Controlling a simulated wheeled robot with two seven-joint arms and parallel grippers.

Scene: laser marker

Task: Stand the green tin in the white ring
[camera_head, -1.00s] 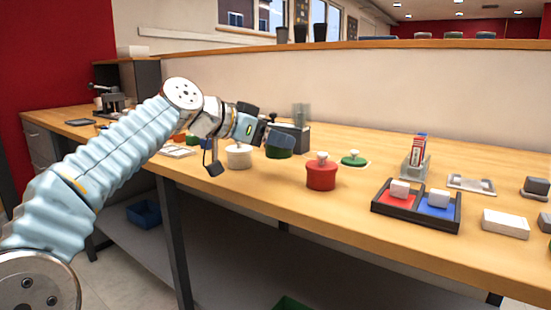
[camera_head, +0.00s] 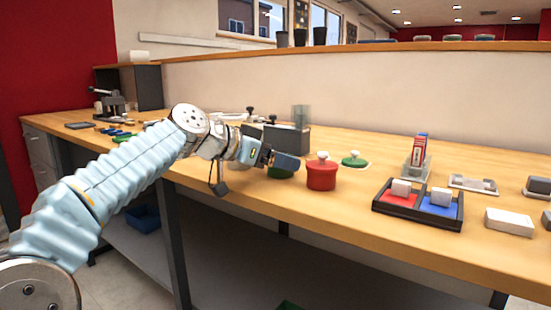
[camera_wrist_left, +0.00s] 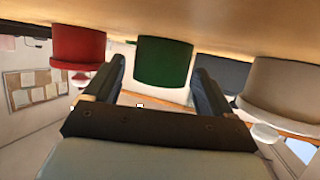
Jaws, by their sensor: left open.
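The green tin (camera_head: 280,174) stands on the bench, mostly hidden behind my left gripper (camera_head: 285,162) in the head view. In the left wrist view, which is upside down, the green tin (camera_wrist_left: 163,62) shows between the two open fingers of my left gripper (camera_wrist_left: 162,78). Bare gaps show on both sides, so the fingers look apart from it. A green disc with a pale knob (camera_head: 354,160) lies right of the red tin, with a pale rim around it. I cannot tell whether that rim is the white ring. My right gripper is out of view.
A red tin (camera_head: 321,177) stands close on the right, and a white tin (camera_wrist_left: 282,88) shows on the gripper's other side. A black tray (camera_head: 447,220) with red and blue compartments and a white box (camera_head: 509,222) stand further right.

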